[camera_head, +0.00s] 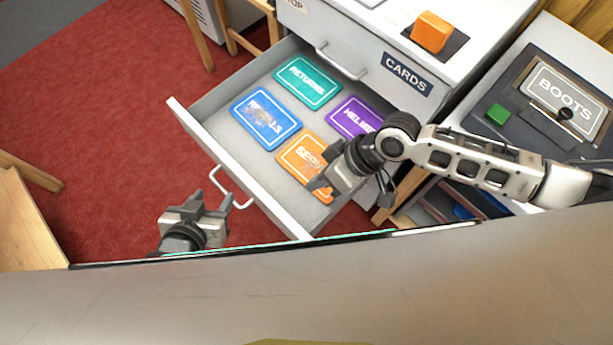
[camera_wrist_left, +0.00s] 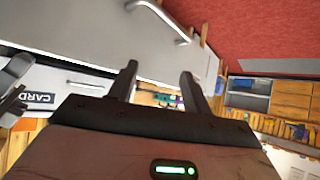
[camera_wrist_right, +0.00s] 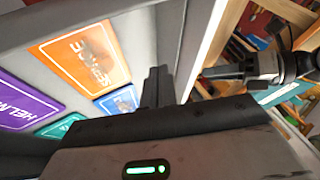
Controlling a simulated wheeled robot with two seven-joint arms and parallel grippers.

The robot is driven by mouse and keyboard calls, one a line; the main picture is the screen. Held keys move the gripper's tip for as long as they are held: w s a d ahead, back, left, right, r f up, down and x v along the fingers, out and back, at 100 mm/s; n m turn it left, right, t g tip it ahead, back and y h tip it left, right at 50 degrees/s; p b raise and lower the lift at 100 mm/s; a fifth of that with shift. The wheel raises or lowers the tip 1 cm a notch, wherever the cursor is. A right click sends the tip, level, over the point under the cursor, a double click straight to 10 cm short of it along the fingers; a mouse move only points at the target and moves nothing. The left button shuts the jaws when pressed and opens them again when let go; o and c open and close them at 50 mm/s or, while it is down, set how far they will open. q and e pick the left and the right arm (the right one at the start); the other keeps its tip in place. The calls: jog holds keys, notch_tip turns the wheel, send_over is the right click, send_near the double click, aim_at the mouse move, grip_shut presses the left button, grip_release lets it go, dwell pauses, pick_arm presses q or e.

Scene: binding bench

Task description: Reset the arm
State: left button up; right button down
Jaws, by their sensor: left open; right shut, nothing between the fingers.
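My right gripper (camera_head: 328,187) is shut and empty. In the head view it covers part of the orange card (camera_head: 302,156), over the open drawer's (camera_head: 205,128) near right side. In the right wrist view its closed fingers (camera_wrist_right: 157,88) show close to a drawer wall, with the orange card (camera_wrist_right: 82,58) to their left. My left gripper (camera_head: 210,204) is open and empty, in front of the drawer near its handle (camera_head: 228,186). In the left wrist view its spread fingers (camera_wrist_left: 160,85) point toward the drawer front (camera_wrist_left: 110,35). I cannot tell whether either gripper touches the drawer.
The drawer also holds a blue card (camera_head: 265,117), a teal card (camera_head: 308,82) and a purple card (camera_head: 352,117). An orange block (camera_head: 431,31) sits on the cabinet top. A box labelled BOOTS (camera_head: 566,98) stands right. Red floor (camera_head: 110,110) is open at left, beside a wooden piece (camera_head: 25,228).

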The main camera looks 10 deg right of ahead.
jog(key=d+f+m+t+h, duration=0.1)
jog(key=d+m+t+h, duration=0.3)
jog(key=d+t, duration=0.6)
jog(key=s+m, duration=0.1)
jog(key=m, duration=0.1)
jog(key=shift+f+m+h, duration=0.3)
jog(key=shift+f+h, duration=0.05)
jog(key=shift+h, duration=0.05)
